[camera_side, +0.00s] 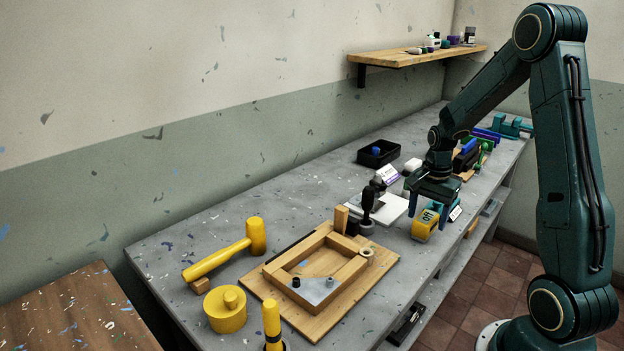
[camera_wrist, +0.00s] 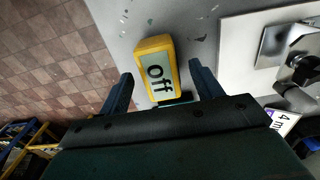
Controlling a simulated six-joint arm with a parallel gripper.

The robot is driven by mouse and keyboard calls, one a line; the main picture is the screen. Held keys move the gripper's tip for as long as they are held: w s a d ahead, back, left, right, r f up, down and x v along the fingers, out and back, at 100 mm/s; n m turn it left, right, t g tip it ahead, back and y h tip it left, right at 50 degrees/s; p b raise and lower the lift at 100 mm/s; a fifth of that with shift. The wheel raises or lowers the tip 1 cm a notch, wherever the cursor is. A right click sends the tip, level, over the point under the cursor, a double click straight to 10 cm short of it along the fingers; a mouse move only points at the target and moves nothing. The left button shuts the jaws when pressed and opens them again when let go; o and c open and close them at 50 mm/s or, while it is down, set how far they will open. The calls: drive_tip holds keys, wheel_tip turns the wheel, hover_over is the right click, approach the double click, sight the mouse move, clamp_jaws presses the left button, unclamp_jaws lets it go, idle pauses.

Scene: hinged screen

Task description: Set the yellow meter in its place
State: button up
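The yellow meter (camera_side: 424,226) is on the grey bench near its front edge. In the wrist view the meter (camera_wrist: 169,47) shows a pale display reading "Off". My gripper (camera_side: 428,206) is right above the meter, pointing down. In the wrist view my gripper (camera_wrist: 161,70) has its two fingers spread, one on each side of the meter, with gaps between them and it. I cannot tell how far the fingertips are above the bench. No spot marked as the meter's place can be made out.
A white plate with a dark-handled device (camera_side: 368,205) stands just left of the meter. Small label cards (camera_side: 388,174) are nearby. Coloured parts (camera_side: 470,146) are behind my gripper.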

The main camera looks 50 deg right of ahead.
sight(427, 217)
drive_tip(key=shift+r, duration=0.15)
wheel_tip(427, 217, up, 14)
drive_tip(key=shift+f, duration=0.25)
idle(0.6)
drive_tip(key=shift+a, duration=0.1)
drive_tip(key=s+a+r+n+t, duration=0.1)
drive_tip(key=s+a+r+n, duration=0.2)
drive_tip(key=a, duration=0.4)
drive_tip(key=s+a+r+n+t, duration=0.1)
drive_tip(key=a+r+n, duration=0.2)
drive_tip(key=a+n, duration=0.3)
drive_tip(key=s+a+n+t, duration=0.3)
drive_tip(key=s+a+n, duration=0.5)
drive_tip(key=a+n, duration=0.1)
drive_tip(key=shift+s+a+f+t, duration=0.15)
drive_tip(key=shift+s+a+t, duration=0.2)
drive_tip(key=shift+a, duration=0.55)
idle(0.4)
